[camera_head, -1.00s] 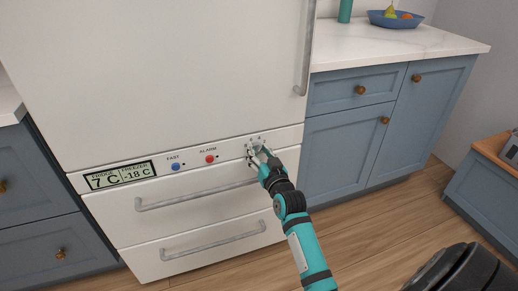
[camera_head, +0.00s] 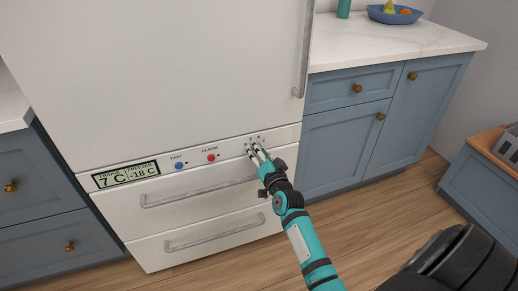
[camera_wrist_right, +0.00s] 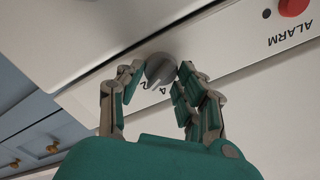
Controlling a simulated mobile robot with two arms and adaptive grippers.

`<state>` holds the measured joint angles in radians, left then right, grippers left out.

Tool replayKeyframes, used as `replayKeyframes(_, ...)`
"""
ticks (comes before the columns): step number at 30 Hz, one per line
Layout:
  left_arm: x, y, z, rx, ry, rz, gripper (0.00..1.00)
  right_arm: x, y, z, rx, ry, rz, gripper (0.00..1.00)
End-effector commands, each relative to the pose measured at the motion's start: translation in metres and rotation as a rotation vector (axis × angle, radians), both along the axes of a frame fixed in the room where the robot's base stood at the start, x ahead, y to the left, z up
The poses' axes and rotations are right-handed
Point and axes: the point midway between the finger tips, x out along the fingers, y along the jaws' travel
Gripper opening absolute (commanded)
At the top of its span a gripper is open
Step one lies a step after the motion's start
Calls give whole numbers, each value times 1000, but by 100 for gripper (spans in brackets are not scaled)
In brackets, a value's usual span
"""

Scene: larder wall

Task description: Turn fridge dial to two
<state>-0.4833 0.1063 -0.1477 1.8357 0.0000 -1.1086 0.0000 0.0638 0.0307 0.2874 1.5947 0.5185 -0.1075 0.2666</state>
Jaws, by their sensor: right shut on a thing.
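The fridge dial (camera_wrist_right: 160,69) is a round grey knob on the white control strip, seen in the right wrist view with a few printed numbers beside it. My right gripper (camera_wrist_right: 154,75) is shut on the dial, one finger on each side. In the head view my right gripper (camera_head: 258,151) reaches the right end of the strip and hides most of the dial. Which number the dial points to cannot be told. The display (camera_head: 126,174) reads 7 C and -18 C. My left gripper is not in view.
A blue FAST button (camera_head: 179,166) and a red ALARM button (camera_head: 211,158) sit left of the dial. Drawer handles (camera_head: 200,192) stick out below, and a tall door handle (camera_head: 302,60) is above right. Blue cabinets (camera_head: 345,145) stand to the right.

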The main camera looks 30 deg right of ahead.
Motion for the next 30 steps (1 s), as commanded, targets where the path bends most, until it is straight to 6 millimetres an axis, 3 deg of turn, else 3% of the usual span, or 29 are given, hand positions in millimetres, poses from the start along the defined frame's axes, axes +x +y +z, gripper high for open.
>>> replayKeyframes(17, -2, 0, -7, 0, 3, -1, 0, 0, -1, 0, 30, -9, -1, 4)
replayKeyframes(18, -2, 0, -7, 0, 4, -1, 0, 0, -1, 0, 30, -9, -1, 40)
replayKeyframes(21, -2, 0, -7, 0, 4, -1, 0, 0, -1, 0, 30, -8, -1, 53)
replayKeyframes(23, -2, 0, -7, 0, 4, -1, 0, 0, 0, 0, 29, -8, -1, 59)
replayKeyframes(30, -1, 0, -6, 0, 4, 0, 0, 0, 0, 0, 29, -8, -1, 59)
